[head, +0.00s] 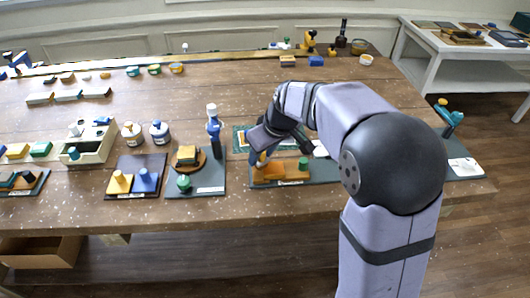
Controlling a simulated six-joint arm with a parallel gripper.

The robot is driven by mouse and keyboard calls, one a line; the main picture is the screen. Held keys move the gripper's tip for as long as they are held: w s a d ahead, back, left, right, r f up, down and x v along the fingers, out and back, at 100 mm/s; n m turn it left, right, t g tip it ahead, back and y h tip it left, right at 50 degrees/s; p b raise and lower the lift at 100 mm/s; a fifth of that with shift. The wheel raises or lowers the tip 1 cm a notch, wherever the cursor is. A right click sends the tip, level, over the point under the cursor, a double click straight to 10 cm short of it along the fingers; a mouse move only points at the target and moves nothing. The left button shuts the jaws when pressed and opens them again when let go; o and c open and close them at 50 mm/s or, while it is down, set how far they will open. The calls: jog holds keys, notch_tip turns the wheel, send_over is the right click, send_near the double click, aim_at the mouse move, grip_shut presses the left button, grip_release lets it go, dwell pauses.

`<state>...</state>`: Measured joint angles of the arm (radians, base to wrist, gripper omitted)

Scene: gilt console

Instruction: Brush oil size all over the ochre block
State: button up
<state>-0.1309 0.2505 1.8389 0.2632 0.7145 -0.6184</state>
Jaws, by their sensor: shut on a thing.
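My gripper (262,152) reaches down at the middle of the table, above an orange-ochre block (268,174) on a long dark mat (330,177). It is shut on a small tool with blue and yellow parts (262,160), which looks like the brush. The tool's tip is at or just above the block's top; I cannot tell whether it touches. How much of the block is coated is too small to see. A second orange piece (296,173) with a green knob (304,161) sits beside the block on the right.
Two jars (132,133) stand farther left, by an open cream box (88,143). The table (225,85) is mostly clear behind my arm.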

jog(key=shift+d+b, duration=0.55)
jog(key=shift+d, duration=2.65)
jog(key=shift+d+r, duration=0.1)
jog(key=shift+d, duration=0.05)
notch_tip(320, 180, up, 8)
jog(key=p, duration=0.5)
jog(key=shift+f+p, duration=0.2)
jog(key=shift+p, duration=0.2)
